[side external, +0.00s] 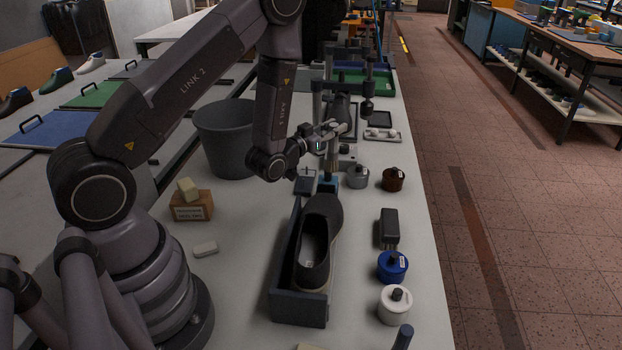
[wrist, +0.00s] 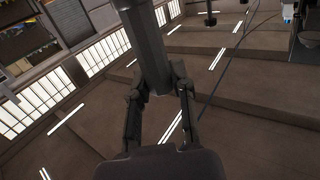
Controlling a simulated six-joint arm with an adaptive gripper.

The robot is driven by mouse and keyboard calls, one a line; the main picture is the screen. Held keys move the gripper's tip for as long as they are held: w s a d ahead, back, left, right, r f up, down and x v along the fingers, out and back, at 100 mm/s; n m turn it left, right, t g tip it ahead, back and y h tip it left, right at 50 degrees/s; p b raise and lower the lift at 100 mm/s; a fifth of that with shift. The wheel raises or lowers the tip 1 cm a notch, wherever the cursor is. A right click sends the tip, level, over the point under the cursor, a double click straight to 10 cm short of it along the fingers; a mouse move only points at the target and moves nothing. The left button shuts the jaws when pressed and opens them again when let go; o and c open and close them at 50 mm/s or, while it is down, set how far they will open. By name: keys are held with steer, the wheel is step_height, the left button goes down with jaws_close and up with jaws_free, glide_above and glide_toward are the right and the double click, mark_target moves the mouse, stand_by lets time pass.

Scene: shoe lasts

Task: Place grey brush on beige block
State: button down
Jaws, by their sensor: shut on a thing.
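My gripper (side external: 335,128) is raised over the far part of the bench beside an upright stand. Its two fingers are shut on a long dark grey thing, which shows between them in the wrist view (wrist: 152,50). I cannot tell for sure whether this is the grey brush. A dark block with what may be bristles at its lower edge (side external: 389,224) stands on the bench right of the black shoe. A beige block (side external: 187,189) rests on a small brown box (side external: 191,207) at the left. Part of another pale beige thing (side external: 308,346) shows at the bottom edge.
A dark tray (side external: 299,307) holds a black shoe (side external: 319,240) mid-bench. Blue (side external: 392,267), white (side external: 394,305), grey and brown jars stand along the right side. A grey bin (side external: 226,140) stands left of my gripper. A white bar (side external: 205,248) lies on clear bench.

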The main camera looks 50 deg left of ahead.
steer(key=d+m+h, duration=0.1)
steer(key=d+h, duration=0.2)
steer(key=d, duration=0.2)
steer(key=s+a+n+g+y, duration=0.2)
steer(key=s+a+n+y, duration=0.3)
steer(key=a, duration=0.5)
steer(key=s+a+n+g+y, duration=0.35)
steer(key=a+y, duration=0.35)
steer(key=a, duration=0.4)
steer(key=w+a+f, duration=0.3)
steer(key=w+f, duration=0.2)
steer(key=f, duration=0.1)
steer(key=w+a+f, duration=0.3)
steer(key=w+f, duration=0.3)
steer(key=f, duration=0.1)
steer(key=shift+a+f+y, duration=0.2)
steer(key=shift+a+y, duration=0.1)
steer(key=shift+a, duration=0.1)
steer(key=shift+w+t, duration=0.1)
steer(key=shift+t, duration=0.15)
steer(key=c, duration=1)
jaws_free()
steer(key=shift+f, duration=0.15)
steer(key=shift+o, duration=0.2)
